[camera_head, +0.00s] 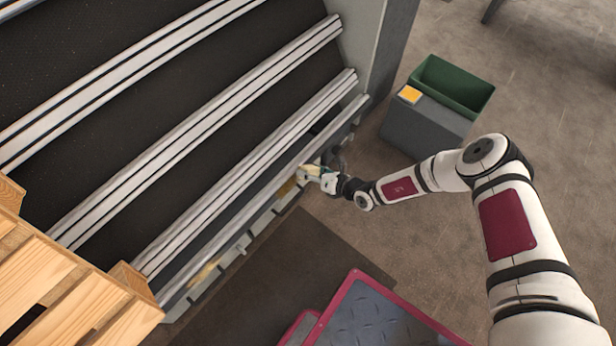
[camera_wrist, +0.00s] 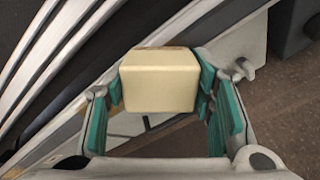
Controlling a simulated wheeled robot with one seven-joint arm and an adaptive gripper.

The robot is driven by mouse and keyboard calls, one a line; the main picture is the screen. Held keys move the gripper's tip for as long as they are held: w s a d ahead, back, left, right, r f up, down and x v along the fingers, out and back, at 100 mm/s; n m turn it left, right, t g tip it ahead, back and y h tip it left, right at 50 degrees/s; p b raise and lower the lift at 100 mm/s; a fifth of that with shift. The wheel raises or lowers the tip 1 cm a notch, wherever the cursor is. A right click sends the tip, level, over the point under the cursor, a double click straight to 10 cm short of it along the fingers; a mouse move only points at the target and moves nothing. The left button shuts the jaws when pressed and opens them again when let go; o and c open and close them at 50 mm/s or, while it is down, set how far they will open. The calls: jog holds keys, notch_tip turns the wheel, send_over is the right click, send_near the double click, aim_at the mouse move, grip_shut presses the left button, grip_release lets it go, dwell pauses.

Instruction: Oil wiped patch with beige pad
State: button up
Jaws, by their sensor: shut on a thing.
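My gripper (camera_head: 324,180) is at the near edge of the conveyor, toward its right end. It is shut on the beige pad (camera_wrist: 158,82), a small block held between the teal finger pads in the wrist view. In the head view the pad (camera_head: 309,171) shows small at the fingertips, close to the outer rail. A paler tan patch (camera_head: 206,274) is farther down-left along the same side. I cannot tell which is wiped, or whether the pad touches the surface.
The conveyor's metal rails (camera_head: 250,150) run diagonally. A wooden pallet (camera_head: 60,290) lies at the lower left. A grey bin with a green top (camera_head: 430,110) stands right of the gripper, and a grey post (camera_head: 385,50) rises behind.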

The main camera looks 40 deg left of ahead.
aim_at(309, 164)
jog(key=shift+w+f+b, duration=0.1)
jog(key=shift+w+b, duration=0.75)
jog(key=shift+w, duration=0.2)
jog(key=shift+w+b, duration=0.4)
jog(key=shift+w, duration=0.15)
jog(key=p+v, duration=0.4)
jog(key=v, duration=0.2)
jog(key=shift+p+v, duration=1.05)
jog(key=shift+v, duration=0.55)
